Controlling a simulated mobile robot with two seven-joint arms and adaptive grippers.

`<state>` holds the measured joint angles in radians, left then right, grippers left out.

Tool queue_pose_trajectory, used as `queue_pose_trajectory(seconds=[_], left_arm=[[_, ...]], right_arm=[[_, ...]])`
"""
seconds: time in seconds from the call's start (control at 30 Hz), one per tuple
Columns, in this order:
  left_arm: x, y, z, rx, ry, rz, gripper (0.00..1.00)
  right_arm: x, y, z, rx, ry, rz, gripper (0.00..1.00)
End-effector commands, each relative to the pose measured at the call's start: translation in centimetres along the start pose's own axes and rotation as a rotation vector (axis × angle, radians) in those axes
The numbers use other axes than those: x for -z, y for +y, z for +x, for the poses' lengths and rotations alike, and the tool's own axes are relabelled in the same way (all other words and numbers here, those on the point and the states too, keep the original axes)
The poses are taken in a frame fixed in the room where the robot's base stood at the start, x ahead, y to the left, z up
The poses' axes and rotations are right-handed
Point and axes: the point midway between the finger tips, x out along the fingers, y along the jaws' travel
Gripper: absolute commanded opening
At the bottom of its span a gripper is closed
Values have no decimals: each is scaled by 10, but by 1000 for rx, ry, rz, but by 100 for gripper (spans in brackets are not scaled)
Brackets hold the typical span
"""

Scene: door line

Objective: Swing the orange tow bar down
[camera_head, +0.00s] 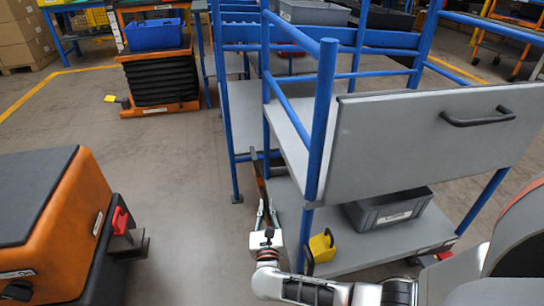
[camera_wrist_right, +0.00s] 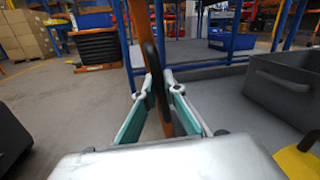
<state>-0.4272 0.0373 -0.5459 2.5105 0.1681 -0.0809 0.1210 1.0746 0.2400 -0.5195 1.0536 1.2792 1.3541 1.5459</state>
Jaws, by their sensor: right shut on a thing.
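The orange tow bar (camera_head: 261,184) stands close to upright at the near-left side of the blue-framed cart (camera_head: 324,110), and it looks dark toward its upper end. My right gripper (camera_head: 266,208) reaches in low from the front and is shut on the bar. In the right wrist view the bar (camera_wrist_right: 139,22) runs up from between the teal-padded fingers of the gripper (camera_wrist_right: 161,86), with a dark strip alongside it. The bar's lower end is hidden behind the gripper. My left gripper is not in view.
An orange tug (camera_head: 62,220) with a red hitch part (camera_head: 119,221) stands at left, with clear floor (camera_head: 185,190) between it and the cart. The cart's lower shelf holds a grey bin (camera_head: 388,208). A yellow block (camera_head: 322,247) sits by the near post. A grey panel with a black handle faces me.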

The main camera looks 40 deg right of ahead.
Motion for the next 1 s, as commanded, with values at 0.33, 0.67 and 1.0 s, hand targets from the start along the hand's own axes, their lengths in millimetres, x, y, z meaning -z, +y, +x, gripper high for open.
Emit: queue_pose_trajectory(seconds=[0.33, 0.67, 1.0], left_arm=[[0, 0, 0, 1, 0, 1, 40], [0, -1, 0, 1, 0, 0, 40], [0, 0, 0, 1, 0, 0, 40]], right_arm=[[6, 42, -9, -2, -47, -251, 0], [12, 60, -13, -2, -72, -370, 0], [16, 70, -15, -1, -87, -440, 0]])
